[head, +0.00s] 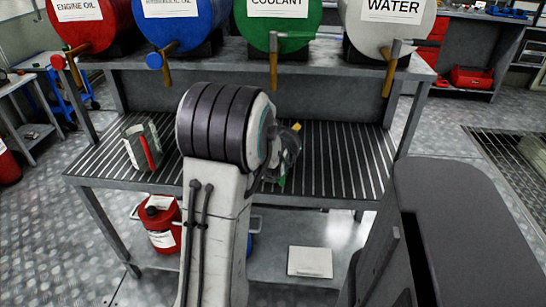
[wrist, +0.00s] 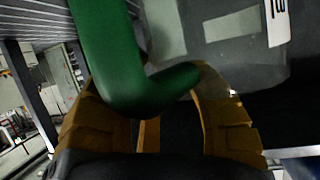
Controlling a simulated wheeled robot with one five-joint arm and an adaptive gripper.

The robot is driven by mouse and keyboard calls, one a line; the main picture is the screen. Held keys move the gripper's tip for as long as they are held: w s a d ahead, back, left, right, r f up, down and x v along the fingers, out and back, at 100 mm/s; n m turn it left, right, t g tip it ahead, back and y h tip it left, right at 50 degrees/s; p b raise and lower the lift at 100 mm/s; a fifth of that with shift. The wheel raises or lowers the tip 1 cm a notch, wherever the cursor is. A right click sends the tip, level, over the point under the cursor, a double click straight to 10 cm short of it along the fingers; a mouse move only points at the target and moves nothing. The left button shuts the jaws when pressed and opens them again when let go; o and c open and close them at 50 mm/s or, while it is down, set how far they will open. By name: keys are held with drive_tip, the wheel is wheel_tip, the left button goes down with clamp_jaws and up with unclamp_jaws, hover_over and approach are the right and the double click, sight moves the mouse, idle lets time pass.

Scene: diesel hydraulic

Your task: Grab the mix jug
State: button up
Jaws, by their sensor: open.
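In the wrist view, a thick green handle (wrist: 120,60) bends down between the fingers of my gripper (wrist: 158,105). It belongs to a dark, see-through jug (wrist: 220,45) with a white label strip at the upper right, whose letters are cut off. The yellow-brown fingers are open on either side of the handle's lower bend; I cannot tell whether they touch it. In the head view, my arm hides most of this jug and my gripper; a dark part and a bit of green show right of the arm over the slatted bench (head: 335,165).
A second jug (head: 133,155) with a red handle (head: 149,152) stands on the bench at left. Barrels labelled engine oil, coolant (head: 272,25) and water (head: 385,28) lie above, their taps hanging over the bench. A red can (head: 160,225) stands on the lower shelf.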

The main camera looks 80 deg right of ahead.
drive_tip(key=shift+a, duration=0.15)
clamp_jaws()
